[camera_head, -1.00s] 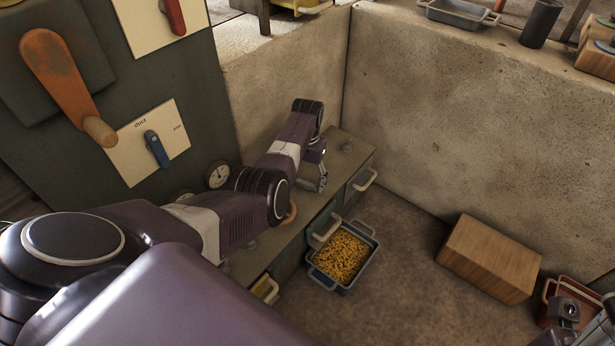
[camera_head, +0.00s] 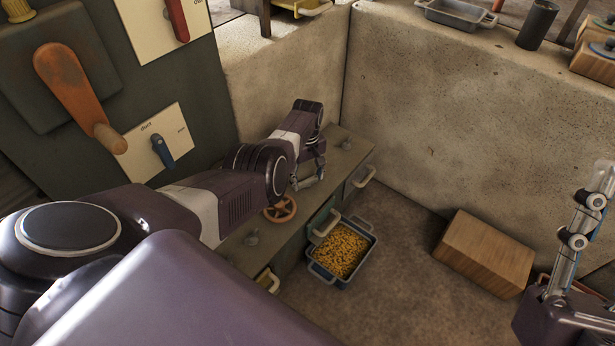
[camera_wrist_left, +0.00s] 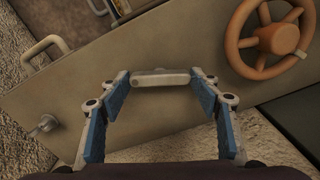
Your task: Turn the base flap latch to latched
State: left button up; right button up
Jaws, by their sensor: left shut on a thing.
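My left gripper (camera_head: 308,182) is low over the grey bench top beside the engine panel. In the left wrist view its blue-padded fingers (camera_wrist_left: 160,80) are well apart, with a short pale grey bar (camera_wrist_left: 160,77) spanning between the fingertips. The gripper is shut on this bar, which looks like the base flap latch; no label on it can be read. In the head view the bar is mostly hidden by the gripper. My right gripper (camera_head: 580,225) rises at the right edge, apart from everything; its finger opening cannot be made out.
An orange handwheel (camera_head: 281,209) and small knobs (camera_head: 347,145) are on the bench top (camera_head: 235,262). The panel carries a large orange lever (camera_head: 75,95) and a blue duct switch (camera_head: 162,151). A bin of yellow bits (camera_head: 341,250) and a wooden block (camera_head: 486,253) are on the floor.

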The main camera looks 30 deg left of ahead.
aim_at(307, 180)
pick_arm(q)
jog(key=shift+n, duration=2)
pick_arm(e)
jog(key=shift+w+a+f, duration=0.1)
jog(key=shift+w+f, duration=0.25)
jog(key=shift+w, duration=0.1)
pick_arm(q)
jog(key=o, duration=1.2)
jog(key=shift+c, duration=0.2)
jog(key=shift+r, duration=0.15)
jog(key=shift+r, duration=0.5)
notch_tip(307, 180, up, 11)
jog(key=shift+f, duration=0.15)
